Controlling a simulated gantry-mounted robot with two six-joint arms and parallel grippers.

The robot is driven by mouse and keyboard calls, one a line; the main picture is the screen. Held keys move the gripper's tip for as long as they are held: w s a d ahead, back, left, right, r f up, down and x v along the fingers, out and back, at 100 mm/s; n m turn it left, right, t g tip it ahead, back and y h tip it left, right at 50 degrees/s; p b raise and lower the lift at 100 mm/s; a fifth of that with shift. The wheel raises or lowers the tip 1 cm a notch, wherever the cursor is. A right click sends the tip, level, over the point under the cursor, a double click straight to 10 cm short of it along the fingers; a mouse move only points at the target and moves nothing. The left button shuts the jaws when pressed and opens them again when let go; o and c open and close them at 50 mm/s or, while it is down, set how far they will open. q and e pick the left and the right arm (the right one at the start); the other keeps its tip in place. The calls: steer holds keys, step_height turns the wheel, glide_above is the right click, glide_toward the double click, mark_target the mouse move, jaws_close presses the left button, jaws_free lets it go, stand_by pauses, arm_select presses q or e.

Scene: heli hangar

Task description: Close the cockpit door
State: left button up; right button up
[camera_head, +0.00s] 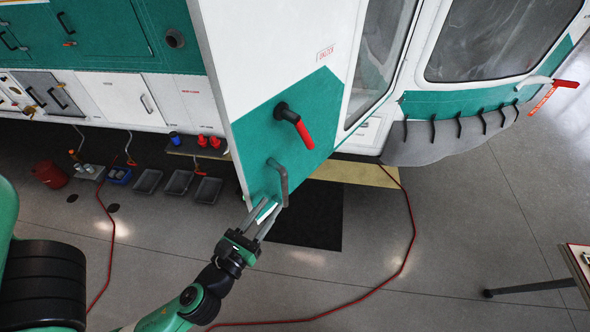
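The cockpit door (290,97) is a white panel with a teal lower part, standing open and swung out from the helicopter's body. It carries a black lever with a red grip (296,126) and a grey curved handle (282,182) below it. My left gripper (266,215) is at the door's lower edge, just below the grey handle. Its two fingers are apart, one on each side of the door's bottom corner. I cannot tell whether they touch the door. My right gripper does not show.
A red hose (408,240) curves across the floor to the right. Grey trays (178,182) and a red bucket (50,174) stand at the left beside the helicopter. A table edge (579,262) shows at the far right. The floor in front is mostly clear.

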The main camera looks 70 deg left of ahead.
arm_select(q)
steer(key=p+x, duration=0.4)
steer(key=x, duration=0.7)
steer(key=shift+w+r, duration=0.1)
jaws_close()
stand_by(1.0)
